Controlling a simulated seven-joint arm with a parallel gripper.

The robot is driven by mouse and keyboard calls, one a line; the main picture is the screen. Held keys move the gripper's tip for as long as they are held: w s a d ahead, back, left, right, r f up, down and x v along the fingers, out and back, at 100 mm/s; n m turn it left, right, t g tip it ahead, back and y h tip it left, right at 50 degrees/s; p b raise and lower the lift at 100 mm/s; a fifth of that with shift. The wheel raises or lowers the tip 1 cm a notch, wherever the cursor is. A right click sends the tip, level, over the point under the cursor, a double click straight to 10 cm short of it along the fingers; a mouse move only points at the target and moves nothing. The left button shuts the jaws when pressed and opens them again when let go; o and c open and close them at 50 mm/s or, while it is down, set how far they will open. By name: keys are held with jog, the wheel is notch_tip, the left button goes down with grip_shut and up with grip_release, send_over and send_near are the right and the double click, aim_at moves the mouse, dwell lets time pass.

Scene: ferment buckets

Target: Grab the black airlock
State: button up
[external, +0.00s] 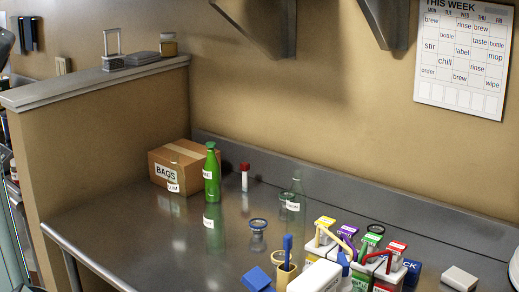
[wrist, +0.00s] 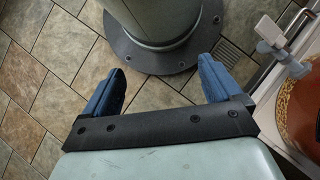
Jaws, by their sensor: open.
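I cannot pick out a black airlock for certain in either view. In the external view a small dark ring-shaped top (external: 376,228) shows behind the colour-lidded containers, but it is too small to identify. In the wrist view my gripper (wrist: 162,82) has its two blue fingers spread wide with nothing between them. It points down over the tiled floor, with a round grey base plate below. My gripper cannot be made out in the external view.
The metal counter (external: 150,232) holds a BAGS box (external: 168,172), a green bottle (external: 211,180), a clear bottle (external: 297,205) and a cluster of colour-lidded containers (external: 330,238). In the wrist view an amber round vessel (wrist: 300,108) stands at the right edge. The counter's left part is clear.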

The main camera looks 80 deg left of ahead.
jog(key=shift+c, duration=1)
